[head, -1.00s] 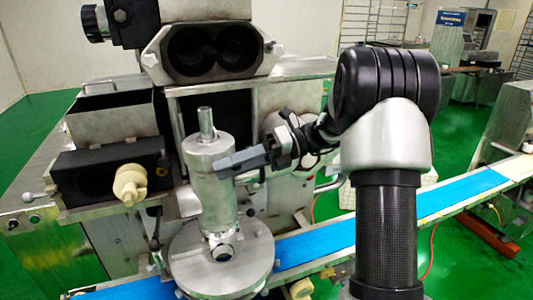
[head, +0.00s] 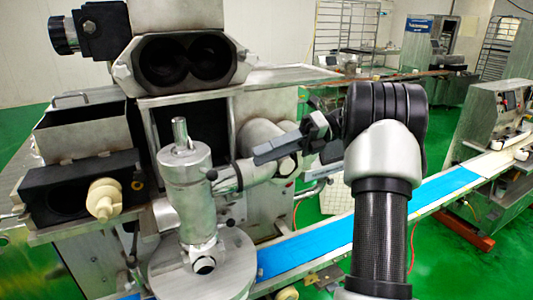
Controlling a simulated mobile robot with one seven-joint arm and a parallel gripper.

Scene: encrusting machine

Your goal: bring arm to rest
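My gripper (head: 272,151) is at the middle of the head view, at the end of my black and silver arm (head: 384,150). Its grey finger bar points left toward the machine. No object shows in it. The fingers overlap from this side, so any gap between them is hidden. In the picture the fingertips are to the right of the upright metal cylinder (head: 188,185) of the encrusting machine (head: 262,95), with a visible gap between.
A round metal plate (head: 170,272) lies below the cylinder. A blue conveyor belt (head: 335,235) runs behind my arm toward a second machine (head: 500,115) at the right. A cream knob (head: 104,199) juts out at the left. Green floor is open at the right.

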